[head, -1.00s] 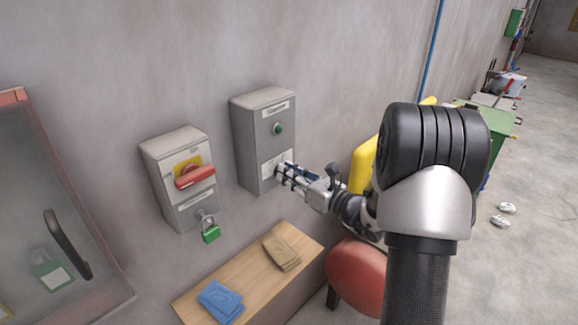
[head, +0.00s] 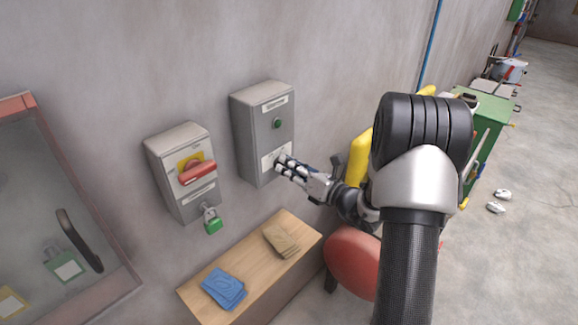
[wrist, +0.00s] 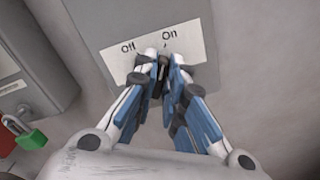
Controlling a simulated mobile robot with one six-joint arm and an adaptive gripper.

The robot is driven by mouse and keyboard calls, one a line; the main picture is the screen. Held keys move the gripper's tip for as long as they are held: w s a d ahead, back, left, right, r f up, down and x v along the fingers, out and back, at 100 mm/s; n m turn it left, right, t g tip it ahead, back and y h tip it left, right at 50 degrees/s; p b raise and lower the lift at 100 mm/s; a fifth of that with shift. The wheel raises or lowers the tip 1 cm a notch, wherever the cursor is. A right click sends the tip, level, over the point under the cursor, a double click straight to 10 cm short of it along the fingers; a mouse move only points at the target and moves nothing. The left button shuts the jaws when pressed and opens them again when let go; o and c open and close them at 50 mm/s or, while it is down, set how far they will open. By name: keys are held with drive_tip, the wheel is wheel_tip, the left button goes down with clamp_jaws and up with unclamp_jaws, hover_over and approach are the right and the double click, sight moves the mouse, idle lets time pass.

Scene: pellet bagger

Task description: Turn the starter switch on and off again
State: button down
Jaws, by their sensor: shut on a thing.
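In the wrist view the label (wrist: 118,62) reads "Off" on the left and "On" on the right. My gripper (wrist: 164,62) is at this label, its blue-and-white fingers closed together around a small dark switch (wrist: 163,70) between the two words. The fingers hide most of the switch, so I cannot tell its exact position. The head view also shows my gripper (head: 279,164) at the lower part of the box.
A grey isolator box with a red handle (head: 198,172) and a green padlock (head: 212,225) is left of the starter box. Below is a wooden shelf (head: 205,279) with blue and tan cloths. A red rounded thing (head: 352,267) is under my arm.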

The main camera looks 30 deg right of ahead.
drive_tip(key=c, duration=1.7)
unclamp_jaws()
drive_tip(key=shift+o, duration=0.2)
drive_tip(key=shift+s, duration=0.1)
drive_tip(key=v, duration=1.2)
